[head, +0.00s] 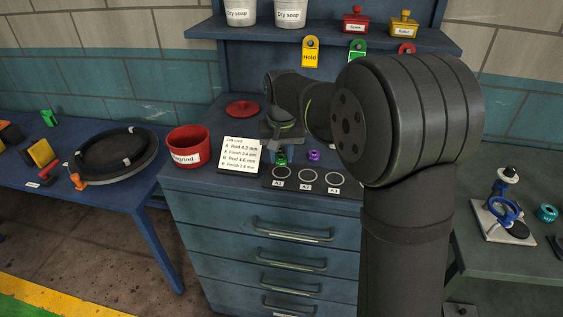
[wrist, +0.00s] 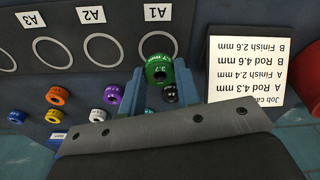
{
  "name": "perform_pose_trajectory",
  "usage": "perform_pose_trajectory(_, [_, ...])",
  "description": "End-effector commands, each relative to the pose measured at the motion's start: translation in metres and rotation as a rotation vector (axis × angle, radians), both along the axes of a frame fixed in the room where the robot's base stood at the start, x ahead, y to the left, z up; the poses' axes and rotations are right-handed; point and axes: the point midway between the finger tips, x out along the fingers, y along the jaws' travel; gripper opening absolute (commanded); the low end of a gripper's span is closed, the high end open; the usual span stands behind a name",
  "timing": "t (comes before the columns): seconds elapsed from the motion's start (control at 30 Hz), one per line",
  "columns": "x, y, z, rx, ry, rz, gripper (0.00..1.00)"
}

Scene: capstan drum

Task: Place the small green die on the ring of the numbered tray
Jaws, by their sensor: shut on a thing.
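My gripper (head: 281,148) is shut on a small green die (wrist: 158,68) marked 2.7; its fingers (wrist: 160,82) sit on either side of the die in the wrist view. The green die (head: 281,161) shows under the gripper in the head view. The dark numbered tray (head: 292,184) has white rings labelled A1, A2 and A3. The die overlaps the near edge of ring A1 (wrist: 158,34) in the wrist view. I cannot tell whether it touches the tray. Rings A2 (wrist: 103,52) and A3 (wrist: 52,53) are empty.
A job card (wrist: 250,68) stands beside the A1 end. Purple (wrist: 97,115), orange (wrist: 57,95), yellow and other dies lie near the tray. A red bowl (head: 188,146) stands left on the cabinet.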

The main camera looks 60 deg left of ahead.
Motion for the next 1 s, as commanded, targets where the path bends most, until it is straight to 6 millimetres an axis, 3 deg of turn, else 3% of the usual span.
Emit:
perform_pose_trajectory(0.2, [0.000,-0.001,-0.029,-0.001,0.001,0.000,0.04])
perform_pose_trajectory(0.57, [0.000,0.000,-0.032,0.001,-0.001,0.000,0.04])
perform_pose_trajectory(0.6, [0.000,0.000,-0.032,0.001,-0.001,0.000,0.36])
perform_pose_trajectory(0.7, [0.000,0.000,-0.032,0.001,-0.001,0.000,0.52])
perform_pose_trajectory(1.0, [0.000,0.000,-0.030,0.001,-0.001,0.000,0.52])
